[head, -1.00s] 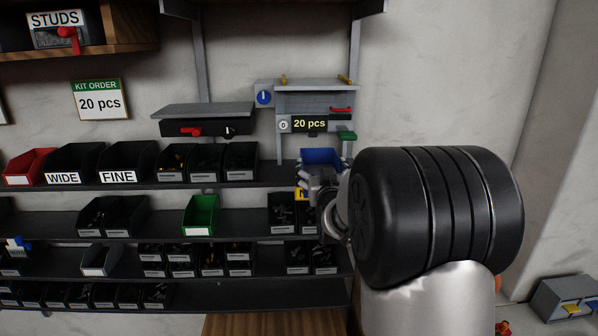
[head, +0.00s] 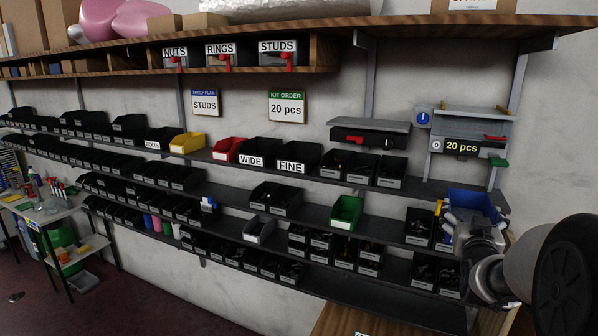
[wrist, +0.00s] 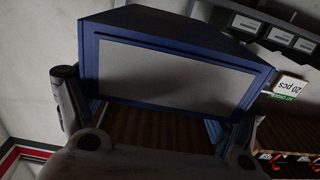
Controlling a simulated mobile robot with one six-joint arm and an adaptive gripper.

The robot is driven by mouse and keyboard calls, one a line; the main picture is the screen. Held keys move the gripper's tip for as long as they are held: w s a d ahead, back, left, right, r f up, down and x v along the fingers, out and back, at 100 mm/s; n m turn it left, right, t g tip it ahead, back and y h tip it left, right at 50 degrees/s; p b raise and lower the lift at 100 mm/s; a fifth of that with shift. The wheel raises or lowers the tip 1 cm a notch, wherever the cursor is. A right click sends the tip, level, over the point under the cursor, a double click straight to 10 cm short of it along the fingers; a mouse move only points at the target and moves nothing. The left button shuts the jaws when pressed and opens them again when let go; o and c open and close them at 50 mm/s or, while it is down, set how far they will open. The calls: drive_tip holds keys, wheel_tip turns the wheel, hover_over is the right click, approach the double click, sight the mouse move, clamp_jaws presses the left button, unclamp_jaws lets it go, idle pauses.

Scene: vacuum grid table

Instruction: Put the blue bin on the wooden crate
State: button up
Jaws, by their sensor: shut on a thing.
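The blue bin (head: 472,203) is at the right of the head view, below the counter display, with my gripper (head: 476,238) shut on it. In the wrist view the bin (wrist: 180,28) fills the upper middle, with a pale grey panel on its near face. My gripper's finger (wrist: 66,98) shows at its left side. A wooden surface with a pale label (head: 350,318) shows at the bottom edge of the head view. It may be the wooden crate, but most of it is cut off. Brown slatted wood also shows below the bin in the wrist view (wrist: 160,128).
Shelves of black bins run along the wall, with a green bin (head: 346,212), a red bin (head: 228,149) and a yellow bin (head: 187,142). A counter station (head: 462,147) reads "20 pcs" above the blue bin. A side table (head: 62,212) stands at far left.

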drive_tip(key=s+a+f+n+y+b, duration=0.2)
drive_tip(key=a+f+y+b, duration=0.1)
drive_tip(key=a+f, duration=0.8)
drive_tip(key=s+a+f+n+t+y+b, duration=0.1)
drive_tip(key=a+f+y+b, duration=0.3)
drive_tip(key=a+f, duration=0.8)
drive_tip(key=s+a+n+b, duration=0.1)
drive_tip(key=a, duration=0.2)
drive_tip(key=shift+s+f+n+t+b, duration=0.2)
drive_tip(key=shift+n+t+b, duration=0.1)
drive_tip(key=shift+n, duration=0.1)
